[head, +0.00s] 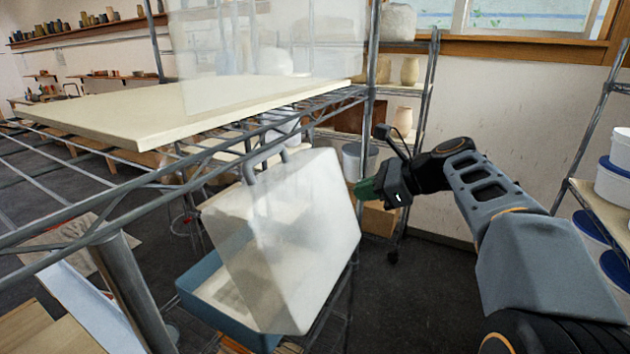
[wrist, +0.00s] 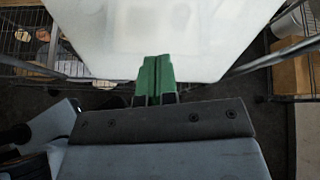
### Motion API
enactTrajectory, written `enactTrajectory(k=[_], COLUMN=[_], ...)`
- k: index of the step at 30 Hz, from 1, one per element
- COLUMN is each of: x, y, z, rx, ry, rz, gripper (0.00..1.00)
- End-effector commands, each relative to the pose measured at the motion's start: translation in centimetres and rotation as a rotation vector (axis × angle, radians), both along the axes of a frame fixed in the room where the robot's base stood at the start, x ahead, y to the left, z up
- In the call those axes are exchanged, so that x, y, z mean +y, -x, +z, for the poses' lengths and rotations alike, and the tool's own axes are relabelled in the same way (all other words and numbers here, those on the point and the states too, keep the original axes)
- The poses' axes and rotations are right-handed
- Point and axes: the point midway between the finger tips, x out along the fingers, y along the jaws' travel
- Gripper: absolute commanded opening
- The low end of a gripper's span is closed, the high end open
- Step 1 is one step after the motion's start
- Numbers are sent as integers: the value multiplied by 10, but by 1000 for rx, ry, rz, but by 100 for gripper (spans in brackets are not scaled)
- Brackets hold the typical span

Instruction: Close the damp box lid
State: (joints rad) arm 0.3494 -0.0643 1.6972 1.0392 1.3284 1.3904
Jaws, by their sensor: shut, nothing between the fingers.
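The damp box (head: 213,316) is a blue-green tray low on the wire rack in the head view. Its translucent white lid (head: 290,235) stands tilted open above it, with a grey handle (head: 264,160) at its upper edge. My gripper (head: 366,190) is at the right of the lid, near its upper right edge. In the wrist view the green fingers (wrist: 155,80) are shut and empty. The pale lid (wrist: 150,30) fills the space just beyond the fingertips. I cannot tell whether they touch it. The box is not clear in the wrist view.
A wire shelf with a cream board (head: 150,112) stands above and left of the box. A metal bucket (head: 358,160) and shelving are behind. White tubs (head: 615,180) are on a rack at right. Dark floor (head: 420,290) is open below my arm.

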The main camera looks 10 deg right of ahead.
Motion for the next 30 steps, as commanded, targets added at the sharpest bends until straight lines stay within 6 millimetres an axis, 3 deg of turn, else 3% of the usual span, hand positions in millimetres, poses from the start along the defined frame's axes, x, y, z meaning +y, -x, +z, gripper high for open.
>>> enactTrajectory(k=[3, 8, 21, 30], x=[-13, -11, 52, 81], y=[-15, -28, -69, -89], z=[21, 29, 1, -13], rx=[61, 99, 105, 103], ry=[-161, -252, -258, -256], rz=[-72, -101, -99, -102], gripper=[0, 0, 0, 0])
